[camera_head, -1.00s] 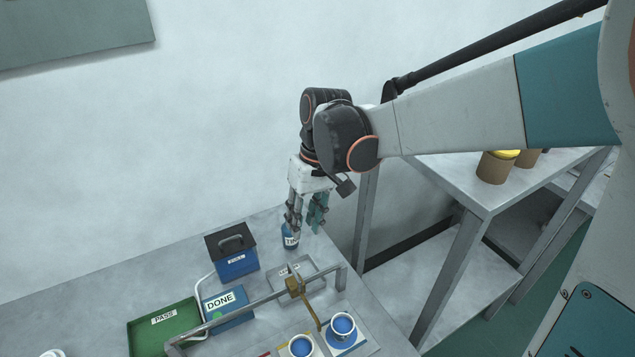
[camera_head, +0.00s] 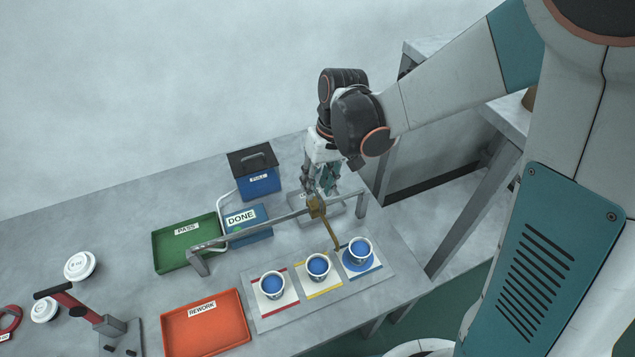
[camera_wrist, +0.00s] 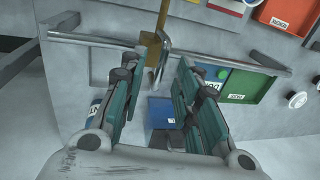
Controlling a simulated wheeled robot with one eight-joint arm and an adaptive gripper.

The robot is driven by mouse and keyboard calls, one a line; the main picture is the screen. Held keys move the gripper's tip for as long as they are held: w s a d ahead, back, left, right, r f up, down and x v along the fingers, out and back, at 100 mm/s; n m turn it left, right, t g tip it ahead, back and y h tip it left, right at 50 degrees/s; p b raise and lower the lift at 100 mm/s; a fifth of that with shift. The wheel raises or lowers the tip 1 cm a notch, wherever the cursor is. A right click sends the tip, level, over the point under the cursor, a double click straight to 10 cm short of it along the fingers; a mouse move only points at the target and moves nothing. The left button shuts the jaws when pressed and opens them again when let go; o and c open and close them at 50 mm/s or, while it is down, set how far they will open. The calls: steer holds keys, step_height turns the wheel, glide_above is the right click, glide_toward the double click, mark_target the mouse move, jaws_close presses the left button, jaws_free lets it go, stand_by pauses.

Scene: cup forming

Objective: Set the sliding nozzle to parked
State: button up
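The sliding nozzle is a brass block (camera_head: 316,208) on a grey rail (camera_head: 270,222), with a thin brass spout slanting down toward the rightmost cup. In the wrist view the brass nozzle (camera_wrist: 151,52) shows just beyond my fingertips, beside a grey metal piece. My gripper (camera_head: 321,190) is at the rail's far side, close behind the block in the head view. In the wrist view my gripper (camera_wrist: 158,75) has its fingers apart, with no object held between them. Contact with the nozzle cannot be told. A grey labelled plate (camera_head: 334,209) lies beneath, partly hidden.
Three cups with blue contents stand on a coloured-edge board (camera_head: 263,321). A green PASS tray (camera_head: 160,246), a blue DONE tray (camera_head: 262,237), an orange REWORK tray (camera_head: 205,335) and a blue-black box (camera_head: 259,182) surround the rail. A blue bottle (camera_wrist: 94,108) stands near my finger.

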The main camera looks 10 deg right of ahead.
jaws_close()
steer(key=s+a, duration=0.2)
steer(key=a, duration=0.7)
steer(key=s+a, duration=0.3)
steer(key=a, duration=0.6)
steer(key=s+a+b, duration=0.1)
steer(key=s+a, duration=0.1)
steer(key=a, duration=0.7)
steer(key=shift+s, duration=0.4)
steer(key=shift+a, duration=0.1)
jaws_free()
steer(key=shift+s+a, duration=0.1)
steer(key=shift+a, duration=0.05)
